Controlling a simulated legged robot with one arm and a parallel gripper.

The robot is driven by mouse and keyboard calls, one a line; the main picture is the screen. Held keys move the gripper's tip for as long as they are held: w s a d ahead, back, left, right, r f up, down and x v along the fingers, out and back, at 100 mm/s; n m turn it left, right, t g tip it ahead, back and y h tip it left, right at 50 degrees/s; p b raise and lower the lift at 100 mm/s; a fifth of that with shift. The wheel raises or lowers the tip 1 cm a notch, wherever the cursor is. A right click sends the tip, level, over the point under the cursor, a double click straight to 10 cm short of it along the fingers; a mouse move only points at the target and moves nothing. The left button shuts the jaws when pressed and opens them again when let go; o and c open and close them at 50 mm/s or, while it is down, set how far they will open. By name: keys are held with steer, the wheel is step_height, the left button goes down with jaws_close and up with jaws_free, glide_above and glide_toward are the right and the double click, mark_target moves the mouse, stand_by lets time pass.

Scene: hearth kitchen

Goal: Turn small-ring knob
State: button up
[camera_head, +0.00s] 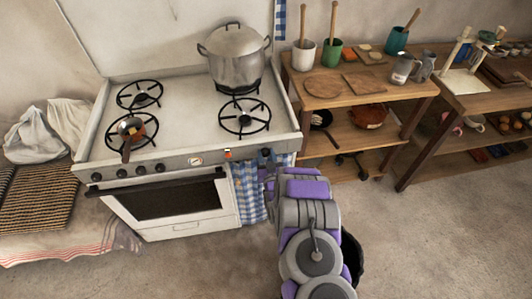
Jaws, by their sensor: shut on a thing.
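A white stove (187,215) stands at the left with several dark knobs along its front panel. Four burner rings sit on top; the front right ring (243,116) is bare. A dark knob (265,152) is at the right end of the panel, apart from the row of knobs (120,173) at the left. My gripper (267,161) is at this right-end knob and is shut on it. My own arm hides part of the fingers and the contact. The knob's angle is too small to tell.
A steel pot (235,57) stands on the back right burner and a small pan (130,129) on the front left one. A blue checked towel (249,191) hangs at the stove's front right. A wooden shelf (350,95) stands right of the stove.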

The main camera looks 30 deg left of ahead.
steer(key=n+p, duration=0.2)
steer(key=p, duration=0.1)
steer(key=shift+r+n, duration=0.2)
steer(key=shift+n, duration=0.2)
steer(key=n+p, duration=0.3)
steer(key=shift+s+a+n, duration=0.1)
steer(key=shift+n, duration=0.2)
steer(key=n+p, duration=0.2)
steer(key=n, duration=0.1)
steer(key=shift+s+f, duration=0.1)
steer(key=shift+f, duration=0.15)
steer(key=shift+a+n+p, duration=0.1)
steer(key=shift+n+p, duration=0.3)
steer(key=shift+n, duration=0.5)
steer(key=o, duration=1.1)
steer(key=shift+a+f, duration=0.1)
steer(key=shift+a, duration=0.05)
steer(key=shift+c, duration=0.2)
